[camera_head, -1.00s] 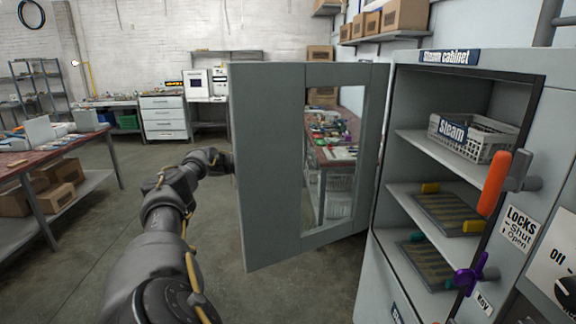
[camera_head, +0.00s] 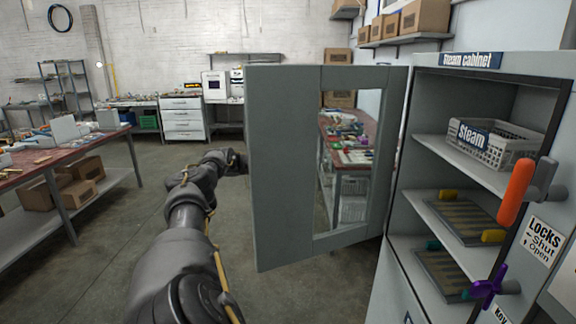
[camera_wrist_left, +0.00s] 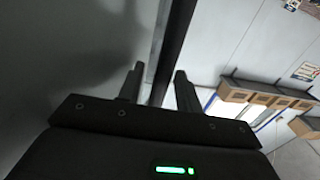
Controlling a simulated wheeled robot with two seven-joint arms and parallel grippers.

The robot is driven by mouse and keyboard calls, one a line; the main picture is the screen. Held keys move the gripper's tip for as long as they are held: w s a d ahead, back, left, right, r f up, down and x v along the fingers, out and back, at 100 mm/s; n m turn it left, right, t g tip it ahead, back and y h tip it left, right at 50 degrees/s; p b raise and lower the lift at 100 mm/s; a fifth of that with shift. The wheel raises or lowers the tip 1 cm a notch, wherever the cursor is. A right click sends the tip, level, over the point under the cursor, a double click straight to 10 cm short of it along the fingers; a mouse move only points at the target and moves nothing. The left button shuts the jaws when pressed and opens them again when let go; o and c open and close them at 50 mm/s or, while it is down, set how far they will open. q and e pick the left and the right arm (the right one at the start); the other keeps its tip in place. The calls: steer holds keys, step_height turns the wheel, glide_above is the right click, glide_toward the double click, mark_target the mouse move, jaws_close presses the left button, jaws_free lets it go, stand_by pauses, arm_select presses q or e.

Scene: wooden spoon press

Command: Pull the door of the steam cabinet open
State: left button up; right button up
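The steam cabinet (camera_head: 425,164) stands at the right with its grey door (camera_head: 283,165) swung wide open. The door is hinged at the cabinet's left side and has a tall window. My left arm reaches past the door's free edge, and its gripper is hidden behind the door in the head view. In the left wrist view, the left gripper (camera_wrist_left: 159,72) has its fingers apart, one on each side of a dark door edge (camera_wrist_left: 177,35). I cannot tell whether they touch it. My right gripper is in neither view.
Inside the cabinet are a basket (camera_head: 490,145) marked Steam and slatted trays (camera_head: 460,218) on shelves. An orange handle (camera_head: 515,192) and a purple knob (camera_head: 487,287) stick out at the right. A workbench (camera_head: 60,165) stands at the left. The floor between is clear.

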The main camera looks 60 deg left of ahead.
arm_select(q)
steer(key=b+v, duration=0.4)
steer(key=v, duration=0.6)
steer(key=shift+s, duration=0.3)
steer(key=shift+a, duration=0.15)
